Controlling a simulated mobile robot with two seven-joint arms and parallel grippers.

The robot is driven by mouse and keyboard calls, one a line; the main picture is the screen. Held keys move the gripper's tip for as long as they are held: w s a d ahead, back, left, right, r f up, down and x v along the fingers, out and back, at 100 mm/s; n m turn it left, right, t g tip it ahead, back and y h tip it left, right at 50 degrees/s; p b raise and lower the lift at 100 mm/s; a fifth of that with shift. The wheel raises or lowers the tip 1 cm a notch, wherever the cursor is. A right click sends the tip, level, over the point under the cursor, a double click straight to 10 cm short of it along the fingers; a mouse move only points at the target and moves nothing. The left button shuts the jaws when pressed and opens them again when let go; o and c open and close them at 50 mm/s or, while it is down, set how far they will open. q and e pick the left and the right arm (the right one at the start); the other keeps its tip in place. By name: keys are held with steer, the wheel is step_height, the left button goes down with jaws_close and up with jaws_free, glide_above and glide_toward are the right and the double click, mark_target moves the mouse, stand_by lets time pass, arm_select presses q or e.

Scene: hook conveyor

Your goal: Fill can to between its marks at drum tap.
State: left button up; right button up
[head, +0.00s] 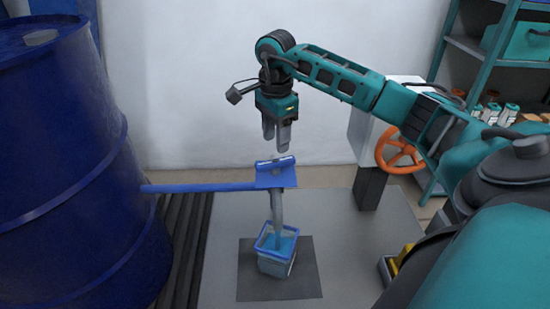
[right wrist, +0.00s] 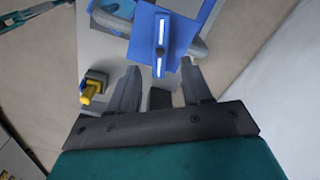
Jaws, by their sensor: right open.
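The blue drum (head: 60,160) stands at the left, with a blue pipe (head: 200,187) running right to the tap (head: 276,173). The tap has a blue plate-like top with a pale strip, and a grey spout pointing down; it also shows in the right wrist view (right wrist: 170,38). The can (head: 275,265), clear-walled with a blue rim, stands upright under the spout and shows bluish liquid inside. Its marks are too small to read, and I cannot tell whether liquid is running. My right gripper (head: 276,142) is open and empty, pointing down just above the tap, apart from it. My left gripper is not in view.
The can stands on a dark square mat (head: 308,285) on a grey platform (head: 345,250). An orange handwheel (head: 400,150) on a pale housing is at the right. A teal shelf (head: 480,50) stands behind. A yellow-and-dark item (head: 397,262) lies at the right edge of the platform.

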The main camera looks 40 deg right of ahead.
mark_target(276, 161)
step_height(276, 161, down, 6)
steer(key=shift+r+b, duration=0.1)
steer(key=shift+b, duration=0.3)
steer(key=shift+c, duration=0.3)
jaws_close()
